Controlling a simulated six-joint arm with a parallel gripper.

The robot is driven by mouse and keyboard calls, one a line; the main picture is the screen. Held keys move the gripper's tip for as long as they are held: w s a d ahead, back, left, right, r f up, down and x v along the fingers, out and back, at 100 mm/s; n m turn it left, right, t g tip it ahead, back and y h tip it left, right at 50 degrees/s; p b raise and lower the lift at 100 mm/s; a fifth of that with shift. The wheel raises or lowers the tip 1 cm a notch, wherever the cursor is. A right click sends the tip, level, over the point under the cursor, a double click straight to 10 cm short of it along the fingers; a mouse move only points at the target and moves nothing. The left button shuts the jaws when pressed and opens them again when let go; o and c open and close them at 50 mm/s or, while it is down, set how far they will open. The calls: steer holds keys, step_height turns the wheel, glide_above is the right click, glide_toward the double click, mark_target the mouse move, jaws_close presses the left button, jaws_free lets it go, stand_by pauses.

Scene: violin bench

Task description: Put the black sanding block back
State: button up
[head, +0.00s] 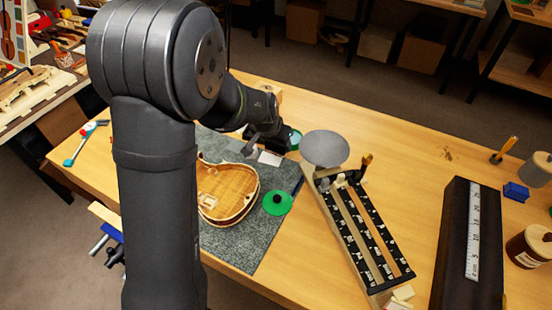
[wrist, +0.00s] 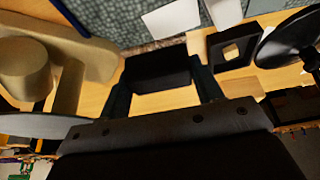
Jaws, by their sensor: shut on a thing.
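My gripper (head: 264,143) is at the far side of the bench, beyond the violin body. In the wrist view my gripper (wrist: 160,82) is shut on the black sanding block (wrist: 157,72), a dark rectangular block between the two fingers. Just right of the block is a black square frame (wrist: 218,52) with a pale wood patch showing inside it. The block is beside this frame, not in it. I cannot tell how high the block is above the bench. In the head view the block is hard to make out against the dark gripper.
The violin body (head: 228,190) lies on a grey mat (head: 240,250), with a green disc (head: 277,204) beside it. A grey round disc (head: 325,148) and a slotted rack (head: 358,235) stand to the right. A white card (head: 270,158) lies near my gripper.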

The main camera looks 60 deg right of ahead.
mark_target(274, 153)
steer(key=shift+f, duration=3.25)
steer(key=o, duration=0.9)
steer(key=shift+f, duration=0.1)
steer(key=shift+o, duration=0.2)
steer(key=v, duration=1.2)
